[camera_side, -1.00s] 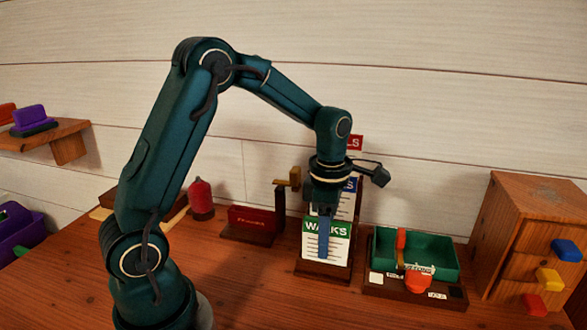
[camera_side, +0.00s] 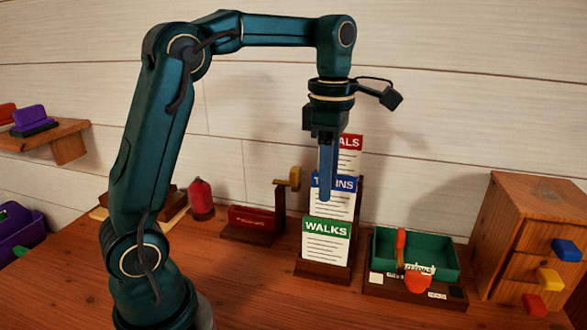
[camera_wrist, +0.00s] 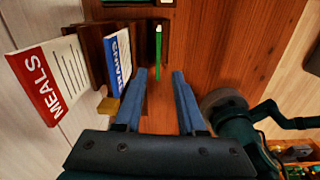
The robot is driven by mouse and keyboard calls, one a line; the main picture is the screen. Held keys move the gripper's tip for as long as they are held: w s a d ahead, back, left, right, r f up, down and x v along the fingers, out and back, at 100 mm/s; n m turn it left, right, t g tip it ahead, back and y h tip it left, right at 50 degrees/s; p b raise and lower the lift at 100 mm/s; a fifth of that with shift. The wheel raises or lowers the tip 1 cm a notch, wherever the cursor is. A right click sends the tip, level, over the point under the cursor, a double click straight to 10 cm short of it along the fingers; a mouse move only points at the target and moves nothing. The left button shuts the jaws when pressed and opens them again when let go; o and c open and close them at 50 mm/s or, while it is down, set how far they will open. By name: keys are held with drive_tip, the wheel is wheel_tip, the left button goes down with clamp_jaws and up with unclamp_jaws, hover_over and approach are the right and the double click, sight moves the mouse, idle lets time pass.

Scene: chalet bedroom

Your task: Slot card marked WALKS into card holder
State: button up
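The WALKS card (camera_side: 326,248), white with a green header, stands upright in the front place of the wooden card holder (camera_side: 320,274). In the wrist view the WALKS card (camera_wrist: 158,42) shows edge-on as a thin green strip. Behind it the blue-headed card (camera_side: 338,208), partly hidden by my finger, and the red-headed MEALS card (camera_side: 349,158) rise in steps; in the wrist view they are the TRAINS card (camera_wrist: 120,62) and MEALS card (camera_wrist: 50,80). My gripper (camera_side: 325,198) points down above the WALKS card, clear of it. In the wrist view my gripper (camera_wrist: 159,74) is open and empty.
A green tray (camera_side: 440,248) on a wooden base stands right of the holder. A wooden drawer cabinet (camera_side: 535,225) is farther right. A red box on a stand (camera_side: 250,222) and a red bottle (camera_side: 201,197) stand to the left. The front table is clear.

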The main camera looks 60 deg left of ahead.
drive_tip(key=s+d+f+m+t, duration=0.1)
drive_tip(key=s+m, duration=0.5)
drive_tip(key=m, duration=0.7)
drive_tip(key=s+d+f+m+t, duration=0.1)
drive_tip(key=s+d+m+t, duration=0.3)
drive_tip(key=m, duration=0.9)
drive_tip(key=s, duration=0.3)
drive_tip(key=shift+f, duration=0.4)
drive_tip(key=shift+s, duration=0.1)
